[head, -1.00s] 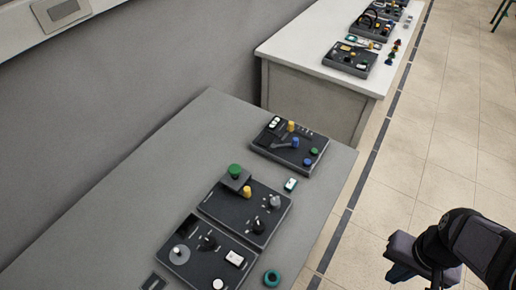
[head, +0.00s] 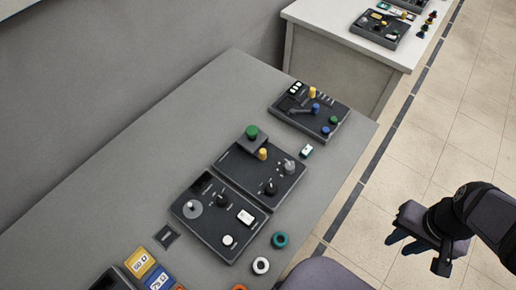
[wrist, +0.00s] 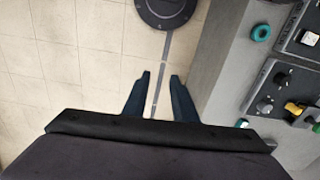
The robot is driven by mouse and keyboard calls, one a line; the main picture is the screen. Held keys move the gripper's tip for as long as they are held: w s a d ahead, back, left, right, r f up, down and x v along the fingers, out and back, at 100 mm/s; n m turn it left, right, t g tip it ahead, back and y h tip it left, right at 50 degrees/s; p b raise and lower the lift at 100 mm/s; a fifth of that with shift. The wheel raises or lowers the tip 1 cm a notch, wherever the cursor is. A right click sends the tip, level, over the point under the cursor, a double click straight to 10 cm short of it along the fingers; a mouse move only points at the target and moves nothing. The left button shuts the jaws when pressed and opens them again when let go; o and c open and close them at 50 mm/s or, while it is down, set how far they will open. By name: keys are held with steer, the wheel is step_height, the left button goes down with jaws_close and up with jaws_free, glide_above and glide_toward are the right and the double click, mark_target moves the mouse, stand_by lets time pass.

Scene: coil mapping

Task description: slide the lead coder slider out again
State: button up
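No label for the lead coder slider can be read, so I cannot tell for sure which part it is. The middle dark panel (head: 278,181) bears a grey block with a green knob (head: 251,132) at its far left edge, a yellow knob (head: 262,153), a grey knob and a black knob. The far dark panel (head: 304,122) has a slotted lever, yellow, blue and green knobs. My gripper (head: 398,238) is off the table's right side, over the floor. In the wrist view its two fingers (wrist: 160,82) are apart with nothing between them.
A near panel (head: 226,246) with a grey dial and white buttons adjoins the middle one. Coloured cards (head: 140,262) lie nearest. A white table (head: 345,50) stands behind. Bare tabletop lies left.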

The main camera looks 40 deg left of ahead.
steer(key=w+a+f+n+b, duration=0.2)
steer(key=w+a+n+b, duration=0.25)
steer(key=w+a, duration=0.3)
steer(key=n+g+y+b, duration=0.1)
steer(key=n+y+b, duration=0.3)
steer(key=n+b, duration=0.9)
glide_toward(264, 152)
step_height(264, 152, down, 2)
steer(key=n+p, duration=0.3)
steer(key=shift+a+p+x, duration=0.15)
steer(key=shift+p+x, duration=0.1)
steer(key=shift+x, duration=1.65)
steer(key=shift+a+p+x, duration=0.15)
steer(key=shift+p+x, duration=0.05)
steer(key=shift+x, duration=1.75)
steer(key=shift+r, duration=0.15)
steer(key=shift+c, duration=0.6)
jaws_close()
